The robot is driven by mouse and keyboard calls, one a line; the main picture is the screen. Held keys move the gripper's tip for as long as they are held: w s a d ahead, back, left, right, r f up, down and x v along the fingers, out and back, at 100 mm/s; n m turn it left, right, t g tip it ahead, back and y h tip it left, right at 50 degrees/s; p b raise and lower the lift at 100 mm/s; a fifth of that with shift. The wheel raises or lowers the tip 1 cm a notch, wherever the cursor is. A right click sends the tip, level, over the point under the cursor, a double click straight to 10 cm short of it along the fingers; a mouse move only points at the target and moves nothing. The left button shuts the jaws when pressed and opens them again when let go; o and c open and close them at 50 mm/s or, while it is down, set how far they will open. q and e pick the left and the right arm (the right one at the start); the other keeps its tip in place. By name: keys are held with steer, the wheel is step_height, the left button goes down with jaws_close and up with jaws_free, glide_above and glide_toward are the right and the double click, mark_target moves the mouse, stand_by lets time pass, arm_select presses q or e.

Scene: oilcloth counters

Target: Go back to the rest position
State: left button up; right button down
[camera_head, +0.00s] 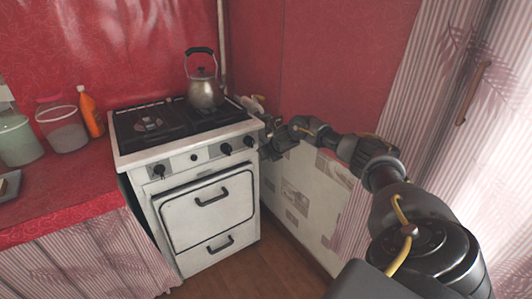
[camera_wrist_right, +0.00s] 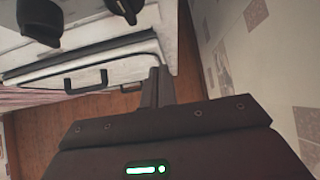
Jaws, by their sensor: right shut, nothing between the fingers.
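My right arm (camera_head: 385,175) reaches from the lower right of the head view to the right side of the stove (camera_head: 206,215). Its far end is beside the stove's right front corner, small and partly hidden there. In the right wrist view my right gripper (camera_wrist_right: 158,72) has its fingers together with nothing between them. They point toward the stove front, with dark knobs (camera_wrist_right: 40,20) at the top left. I cannot tell whether the fingers touch the stove. My left gripper is in neither view.
A metal kettle (camera_head: 205,92) stands on the stove's back right. An orange bottle (camera_head: 90,112) and jars (camera_head: 62,128) stand on the red counter (camera_head: 75,190) at left. A tiled wall (camera_head: 300,195) is close on the right. Wooden floor (camera_head: 240,278) is bare in front.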

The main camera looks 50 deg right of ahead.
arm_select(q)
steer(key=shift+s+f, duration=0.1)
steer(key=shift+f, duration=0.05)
arm_select(e)
steer(key=shift+s+r, duration=0.15)
steer(key=shift+r, duration=0.55)
